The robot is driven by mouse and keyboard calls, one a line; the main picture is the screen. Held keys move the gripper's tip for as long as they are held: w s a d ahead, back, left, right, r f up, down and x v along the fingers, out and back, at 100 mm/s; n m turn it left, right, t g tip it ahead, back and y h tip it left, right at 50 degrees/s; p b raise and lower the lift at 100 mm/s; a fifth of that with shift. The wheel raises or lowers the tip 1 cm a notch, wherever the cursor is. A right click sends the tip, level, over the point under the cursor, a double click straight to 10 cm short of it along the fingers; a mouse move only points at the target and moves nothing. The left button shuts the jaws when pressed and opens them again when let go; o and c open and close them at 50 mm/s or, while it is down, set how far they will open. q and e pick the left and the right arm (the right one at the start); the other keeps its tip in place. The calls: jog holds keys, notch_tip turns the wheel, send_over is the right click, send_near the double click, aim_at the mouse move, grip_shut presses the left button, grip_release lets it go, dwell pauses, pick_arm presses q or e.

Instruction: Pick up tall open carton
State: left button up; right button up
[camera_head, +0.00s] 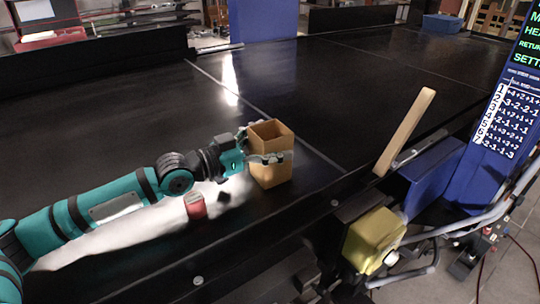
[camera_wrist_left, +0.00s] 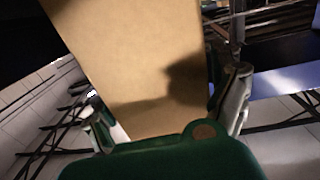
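The tall open carton (camera_head: 270,170) is brown and stands upright on the black conveyor, its open top facing up. My left gripper (camera_head: 266,146) reaches it from the left, with one finger along the near face and the other at the far side. In the left wrist view the carton (camera_wrist_left: 140,70) fills the space between the fingers of the left gripper (camera_wrist_left: 168,115). The right finger lies close against the carton; contact on the left side is hard to make out. My right gripper is in neither view.
A small red object (camera_head: 195,206) lies on the conveyor (camera_head: 330,90) below my left forearm. A wooden paddle (camera_head: 405,132), a blue box (camera_head: 440,175) and a yellow block (camera_head: 373,240) are at the right edge. The belt behind the carton is clear.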

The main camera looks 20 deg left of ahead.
pick_arm(q)
jog(key=c, duration=0.9)
